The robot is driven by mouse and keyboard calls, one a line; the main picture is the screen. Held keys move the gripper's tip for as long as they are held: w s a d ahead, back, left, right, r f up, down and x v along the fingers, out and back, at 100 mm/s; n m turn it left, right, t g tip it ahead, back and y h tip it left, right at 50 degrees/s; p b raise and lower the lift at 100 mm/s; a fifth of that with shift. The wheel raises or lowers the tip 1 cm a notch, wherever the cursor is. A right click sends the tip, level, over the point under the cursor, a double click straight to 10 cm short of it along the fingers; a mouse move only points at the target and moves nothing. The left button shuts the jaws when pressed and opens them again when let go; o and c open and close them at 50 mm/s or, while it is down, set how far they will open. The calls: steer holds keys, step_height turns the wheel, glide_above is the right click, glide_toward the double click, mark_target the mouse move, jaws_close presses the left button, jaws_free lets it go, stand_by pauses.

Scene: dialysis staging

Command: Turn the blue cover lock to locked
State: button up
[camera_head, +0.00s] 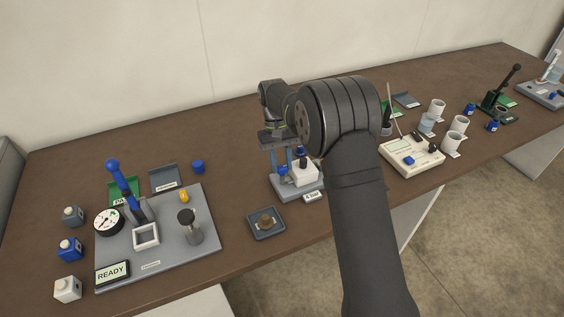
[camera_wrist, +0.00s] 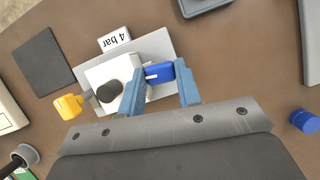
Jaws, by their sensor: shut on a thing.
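The blue cover lock (camera_wrist: 159,72) is a small blue block with a white line on it, beside a white housing (camera_wrist: 112,83) with a black knob (camera_wrist: 110,91). The housing stands on a grey base plate (camera_wrist: 163,46) with a "4 bar" label (camera_wrist: 114,39). My gripper (camera_wrist: 163,80) has its two blue fingers shut on the lock, one on each side. In the head view my gripper (camera_head: 283,160) reaches down over the same unit, with the white housing (camera_head: 305,173) to its right. My arm hides part of the unit there. I see no locked or unlocked marking.
A yellow piece (camera_wrist: 68,106) stands close beside the unit in the wrist view. A large grey station plate (camera_head: 205,245) and a cream device (camera_head: 425,163) flank the unit.

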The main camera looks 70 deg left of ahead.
steer(key=shift+n+t, duration=0.3)
steer(key=shift+n, duration=0.3)
steer(key=o, duration=1)
steer(key=v, duration=1.2)
steer(key=shift+s, duration=0.1)
steer(key=shift+d, duration=0.1)
